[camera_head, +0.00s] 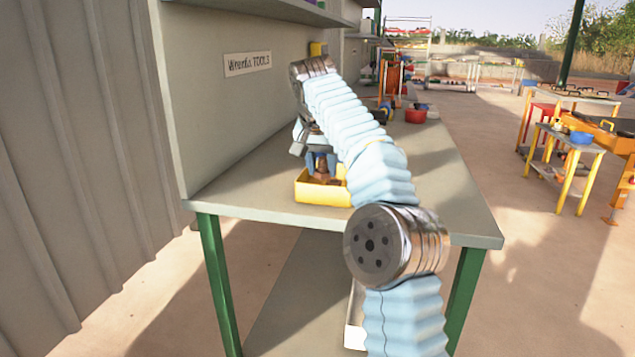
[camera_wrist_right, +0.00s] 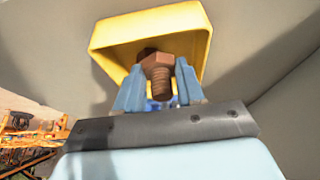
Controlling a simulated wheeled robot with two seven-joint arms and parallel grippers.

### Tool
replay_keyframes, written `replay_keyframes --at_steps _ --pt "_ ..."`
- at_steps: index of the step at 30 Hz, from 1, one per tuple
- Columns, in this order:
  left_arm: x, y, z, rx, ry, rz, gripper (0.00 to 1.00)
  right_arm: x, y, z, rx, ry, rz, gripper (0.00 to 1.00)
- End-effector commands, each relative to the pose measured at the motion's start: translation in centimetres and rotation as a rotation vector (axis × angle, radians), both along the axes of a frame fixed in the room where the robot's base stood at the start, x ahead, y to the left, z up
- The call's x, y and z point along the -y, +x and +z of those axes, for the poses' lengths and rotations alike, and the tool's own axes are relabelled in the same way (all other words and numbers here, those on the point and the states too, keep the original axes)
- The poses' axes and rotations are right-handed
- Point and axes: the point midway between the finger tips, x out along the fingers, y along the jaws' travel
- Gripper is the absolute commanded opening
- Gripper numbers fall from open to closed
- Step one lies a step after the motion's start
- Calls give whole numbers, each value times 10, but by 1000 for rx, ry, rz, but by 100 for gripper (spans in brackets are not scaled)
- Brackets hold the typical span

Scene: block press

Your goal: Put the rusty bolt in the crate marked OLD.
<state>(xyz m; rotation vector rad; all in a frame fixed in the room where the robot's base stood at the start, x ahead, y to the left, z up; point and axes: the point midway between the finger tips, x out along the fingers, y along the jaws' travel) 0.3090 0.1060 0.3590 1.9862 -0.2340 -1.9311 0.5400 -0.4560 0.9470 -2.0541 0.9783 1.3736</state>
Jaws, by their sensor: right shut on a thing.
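My right gripper (camera_head: 321,163) is shut on the rusty bolt (camera_wrist_right: 158,72), a brown bolt with a hex head. Its two blue fingers sit on either side of the bolt in the right wrist view. The gripper points down over a yellow crate (camera_head: 322,196) on the bench. The bolt is at the crate's opening; I cannot tell whether it touches the bottom. The crate also shows behind the bolt in the right wrist view (camera_wrist_right: 200,50). A darker brown piece lies beside the bolt in the crate. No OLD mark is readable. My left gripper is not in view.
The grey bench (camera_head: 255,207) has green legs and a wall with a sign (camera_head: 247,63) on its left. A red bowl (camera_head: 416,114) stands farther back. A whitish box (camera_head: 354,335) is partly hidden below the bench. The bench's front right is mostly clear.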

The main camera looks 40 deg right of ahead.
Motion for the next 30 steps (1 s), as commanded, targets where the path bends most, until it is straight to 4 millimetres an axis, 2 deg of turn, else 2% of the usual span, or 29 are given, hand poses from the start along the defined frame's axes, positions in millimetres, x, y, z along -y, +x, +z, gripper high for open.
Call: replay_keyframes --at_steps 6,12,25,26,27,30 --pt "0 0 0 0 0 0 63 -6 10 -18 -1 0 0 5" --pt "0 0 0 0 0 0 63 -5 10 -40 -1 1 0 5" --pt "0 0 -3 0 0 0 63 -5 10 -48 0 0 -1 5" --pt "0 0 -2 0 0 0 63 -5 10 -47 0 0 -1 43" --pt "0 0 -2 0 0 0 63 -5 10 -47 0 0 -1 49" --pt "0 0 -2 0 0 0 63 -5 10 -47 0 0 -1 49"
